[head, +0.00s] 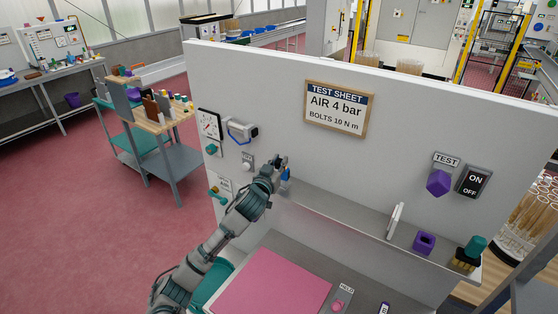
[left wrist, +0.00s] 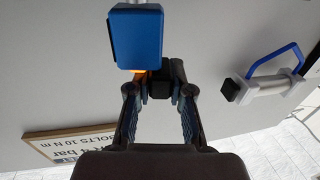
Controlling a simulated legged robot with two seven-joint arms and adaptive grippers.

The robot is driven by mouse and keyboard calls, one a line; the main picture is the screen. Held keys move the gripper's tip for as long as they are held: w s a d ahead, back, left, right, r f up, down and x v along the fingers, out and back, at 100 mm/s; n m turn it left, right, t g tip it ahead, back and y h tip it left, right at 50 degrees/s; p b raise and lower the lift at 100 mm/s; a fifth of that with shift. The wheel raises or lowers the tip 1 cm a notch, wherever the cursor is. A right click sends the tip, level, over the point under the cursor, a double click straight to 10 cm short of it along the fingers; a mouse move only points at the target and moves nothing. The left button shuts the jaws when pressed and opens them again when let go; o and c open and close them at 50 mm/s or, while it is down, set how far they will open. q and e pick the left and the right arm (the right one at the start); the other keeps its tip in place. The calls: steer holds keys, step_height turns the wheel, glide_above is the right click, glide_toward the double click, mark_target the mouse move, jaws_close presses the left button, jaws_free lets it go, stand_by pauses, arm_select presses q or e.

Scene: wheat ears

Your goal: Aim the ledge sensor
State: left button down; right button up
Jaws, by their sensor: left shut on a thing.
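The sensor, a small blue box (left wrist: 138,36) with a dark side face and a bit of orange, shows large at the top of the left wrist view. In the head view a bit of its blue (head: 287,174) shows at the left end of the grey ledge (head: 340,215). My left gripper (left wrist: 158,88) has its fingers closed in around a small black block by the blue box. In the head view my left gripper (head: 279,168) is at the white panel, over the ledge's left end, and hides part of the sensor. My right gripper is in neither view.
The white panel (head: 290,110) carries a gauge (head: 209,125), a blue-handled cylinder (head: 241,130), a test sheet (head: 338,108), a purple knob (head: 438,182) and an ON/OFF switch (head: 474,181). A white plate (head: 395,221) and purple block (head: 424,242) stand farther right along the ledge. A pink mat (head: 275,283) lies below.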

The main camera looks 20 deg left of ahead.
arm_select(q)
steer(key=h+p, duration=0.1)
steer(key=m+h+p, duration=0.1)
steer(key=shift+w+r+m+h, duration=0.1)
steer(key=shift+w+m+h, duration=0.05)
steer(key=shift+m+h, duration=0.15)
steer(key=shift+a+m+h+p, duration=0.1)
steer(key=shift+m+h+p, duration=0.2)
steer(key=shift+h, duration=0.2)
steer(key=shift+f, duration=0.2)
steer(key=c, duration=1)
jaws_free()
steer(key=shift+c, duration=0.2)
steer(key=shift+w, duration=0.1)
steer(key=s+a, duration=0.1)
steer(key=s, duration=1)
steer(key=shift+s+a, duration=0.4)
